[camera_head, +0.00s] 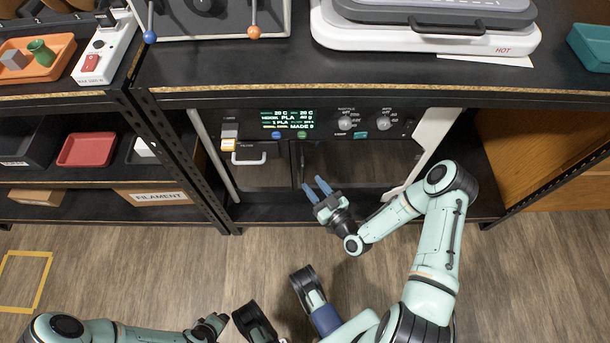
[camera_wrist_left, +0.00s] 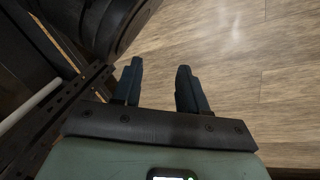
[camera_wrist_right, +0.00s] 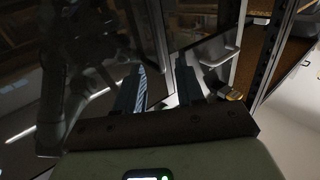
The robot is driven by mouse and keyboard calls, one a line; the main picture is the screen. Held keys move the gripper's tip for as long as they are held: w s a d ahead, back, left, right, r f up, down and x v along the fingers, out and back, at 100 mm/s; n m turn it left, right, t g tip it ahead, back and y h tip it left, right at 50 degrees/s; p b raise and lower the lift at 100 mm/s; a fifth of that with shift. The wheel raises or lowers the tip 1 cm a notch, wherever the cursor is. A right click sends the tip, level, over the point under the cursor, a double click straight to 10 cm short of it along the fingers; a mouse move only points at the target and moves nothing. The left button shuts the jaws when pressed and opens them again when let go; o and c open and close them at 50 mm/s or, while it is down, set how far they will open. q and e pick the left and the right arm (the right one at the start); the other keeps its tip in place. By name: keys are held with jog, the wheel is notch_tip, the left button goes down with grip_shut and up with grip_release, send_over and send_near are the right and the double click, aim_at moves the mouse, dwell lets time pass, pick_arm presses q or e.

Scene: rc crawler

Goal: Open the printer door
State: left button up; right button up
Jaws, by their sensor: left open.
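The printer (camera_head: 395,122) stands on the shelf under the bench, with a lit display (camera_head: 287,120) and knobs on its front panel. Below the panel is its dark glass door (camera_head: 350,160), which looks closed. A thin upright bar (camera_head: 302,160), perhaps the handle, shows at the door's left side. My right gripper (camera_head: 316,187) is open just in front of the door's lower left part, its fingers apart and empty in the right wrist view (camera_wrist_right: 163,80). Whether they touch the door is unclear. My left gripper (camera_wrist_left: 158,75) is open and empty over the floor.
A smaller front with a white handle (camera_head: 248,158) is left of the door. Shelves with a red tray (camera_head: 87,150) and a filament box (camera_head: 158,196) are at left. A hot-plate appliance (camera_head: 425,38) stands on the bench. The floor in front is open.

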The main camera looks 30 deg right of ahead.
pick_arm(q)
jog(key=shift+s+a+f+g+b, duration=0.15)
jog(key=shift+s+f+g+b, duration=0.3)
jog(key=shift+s+f, duration=0.7)
pick_arm(e)
jog(key=w, duration=0.5)
jog(key=shift+a, duration=0.1)
pick_arm(q)
jog(key=shift+s+r, duration=0.1)
pick_arm(e)
grip_shut()
